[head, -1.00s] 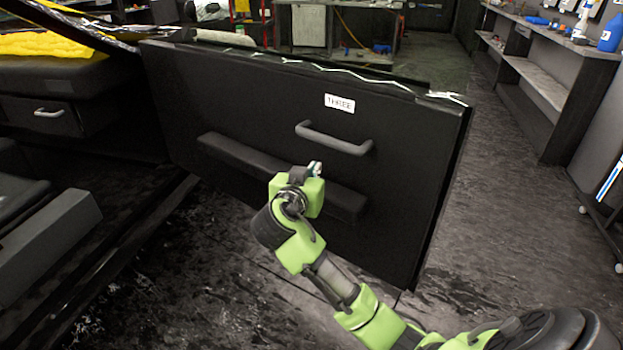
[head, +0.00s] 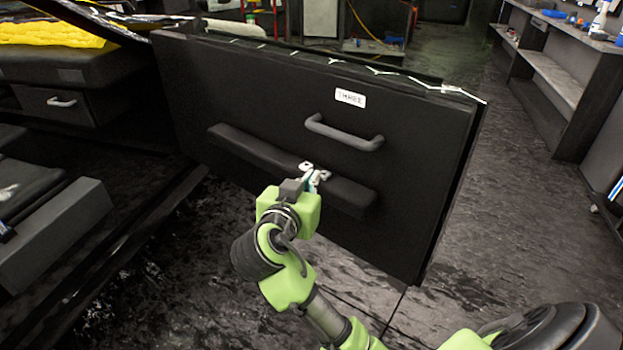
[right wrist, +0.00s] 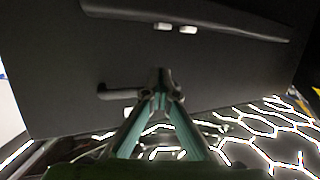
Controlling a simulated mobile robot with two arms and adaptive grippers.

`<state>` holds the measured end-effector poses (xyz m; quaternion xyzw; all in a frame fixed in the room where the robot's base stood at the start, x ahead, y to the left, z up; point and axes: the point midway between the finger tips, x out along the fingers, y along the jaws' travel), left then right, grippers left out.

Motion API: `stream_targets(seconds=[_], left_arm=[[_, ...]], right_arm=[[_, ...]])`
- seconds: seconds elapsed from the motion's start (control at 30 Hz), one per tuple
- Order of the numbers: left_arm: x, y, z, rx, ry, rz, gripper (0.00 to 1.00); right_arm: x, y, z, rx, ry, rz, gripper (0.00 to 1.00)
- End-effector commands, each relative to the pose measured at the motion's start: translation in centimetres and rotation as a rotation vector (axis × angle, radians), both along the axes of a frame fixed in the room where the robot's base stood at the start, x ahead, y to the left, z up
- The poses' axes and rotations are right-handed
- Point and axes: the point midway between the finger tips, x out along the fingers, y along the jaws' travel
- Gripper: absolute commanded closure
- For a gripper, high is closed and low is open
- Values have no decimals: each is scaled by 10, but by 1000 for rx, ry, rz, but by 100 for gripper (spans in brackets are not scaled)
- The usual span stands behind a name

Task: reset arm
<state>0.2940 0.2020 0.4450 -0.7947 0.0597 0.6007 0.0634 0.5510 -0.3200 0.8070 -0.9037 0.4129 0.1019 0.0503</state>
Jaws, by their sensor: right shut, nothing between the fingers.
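My right gripper (head: 316,178) is shut and empty in the head view, in front of the armrest of a black car door panel (head: 420,170). I cannot tell if it touches the door. In the right wrist view, its teal fingers meet (right wrist: 161,88) in front of the same panel, which shows upside down. My green and black right arm comes in from the lower right. My left gripper is in neither view.
The door has a grey handle (head: 344,133), a "THREE" label (head: 350,97) and a protruding armrest (head: 238,150). Two small white buttons (right wrist: 174,28) sit by the armrest. A workbench (head: 560,75) stands at right. Dark floor (head: 500,210) is open right of the door.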

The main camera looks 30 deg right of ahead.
Motion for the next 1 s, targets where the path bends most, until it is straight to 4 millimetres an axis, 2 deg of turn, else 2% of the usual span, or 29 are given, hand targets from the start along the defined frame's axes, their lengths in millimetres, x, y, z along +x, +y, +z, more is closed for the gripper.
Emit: stream_targets(seconds=[0.4, 0.47, 0.53, 0.57, 0.67, 0.7, 0.77, 0.8, 0.9, 1.0], left_arm=[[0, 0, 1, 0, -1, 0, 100], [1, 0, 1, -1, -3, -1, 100], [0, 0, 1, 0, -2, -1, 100], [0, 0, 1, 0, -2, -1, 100], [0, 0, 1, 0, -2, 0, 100], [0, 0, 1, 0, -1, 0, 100], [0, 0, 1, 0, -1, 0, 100], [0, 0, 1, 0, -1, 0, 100], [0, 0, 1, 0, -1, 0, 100], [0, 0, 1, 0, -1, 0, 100]], right_arm=[[0, 0, 0, -1, 1, 0, 100], [0, 0, -5, 1, 14, 6, 100], [-2, 2, -21, 4, 62, 30, 100], [-4, 4, -33, 9, 95, 48, 100], [-15, 12, -87, 26, 253, 136, 100], [-24, 17, -115, 39, 332, 184, 100], [-40, 26, -157, 61, 451, 266, 100], [-55, 33, -184, 78, 530, 322, 100], [-94, 51, -243, 125, 699, 461, 100], [-134, 68, -286, 174, 821, 584, 100]])
